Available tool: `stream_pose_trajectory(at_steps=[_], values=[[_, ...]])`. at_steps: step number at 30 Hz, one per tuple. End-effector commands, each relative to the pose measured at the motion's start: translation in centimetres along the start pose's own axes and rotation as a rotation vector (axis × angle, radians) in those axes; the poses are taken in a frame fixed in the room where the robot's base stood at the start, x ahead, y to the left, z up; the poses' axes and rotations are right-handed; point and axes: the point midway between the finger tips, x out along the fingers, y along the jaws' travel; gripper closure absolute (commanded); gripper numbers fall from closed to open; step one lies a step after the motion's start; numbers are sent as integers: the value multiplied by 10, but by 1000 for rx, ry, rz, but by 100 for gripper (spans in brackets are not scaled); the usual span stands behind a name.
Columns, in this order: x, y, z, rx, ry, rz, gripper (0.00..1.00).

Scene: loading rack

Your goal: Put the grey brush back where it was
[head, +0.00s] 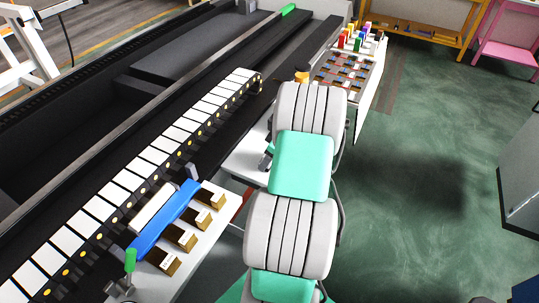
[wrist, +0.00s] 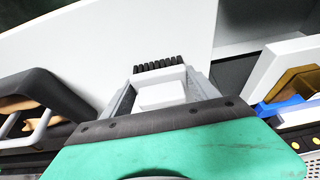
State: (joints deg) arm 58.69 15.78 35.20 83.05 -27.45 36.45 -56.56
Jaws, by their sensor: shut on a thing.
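The grey brush (wrist: 163,92) shows in the wrist view as a pale grey block with a row of black bristles at its far end. My gripper (wrist: 165,88) is shut on it, with a grey finger on each side. The bristles point away from my wrist, over a white surface (wrist: 110,40). Whether the brush touches that surface, I cannot tell. In the head view my arm hides the brush and most of the gripper.
A white ledge (head: 207,234) holds a blue bar (head: 165,219) and several brown blocks (head: 180,237). Beyond my arm stands a rack (head: 346,77) with colored items. A long black machine with white plates (head: 155,155) runs along the left. The green floor at right is open.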

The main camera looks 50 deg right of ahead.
Motion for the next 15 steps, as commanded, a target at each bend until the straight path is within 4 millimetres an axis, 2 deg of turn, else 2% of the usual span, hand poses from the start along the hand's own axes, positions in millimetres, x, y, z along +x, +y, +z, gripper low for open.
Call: stream_pose_trajectory(at_steps=[7, 8, 15], values=[[4, 0, 2, 0, 0, 1, 64], [3, 0, 1, 0, 0, 1, 30], [2, 0, 1, 0, 0, 0, 10]])
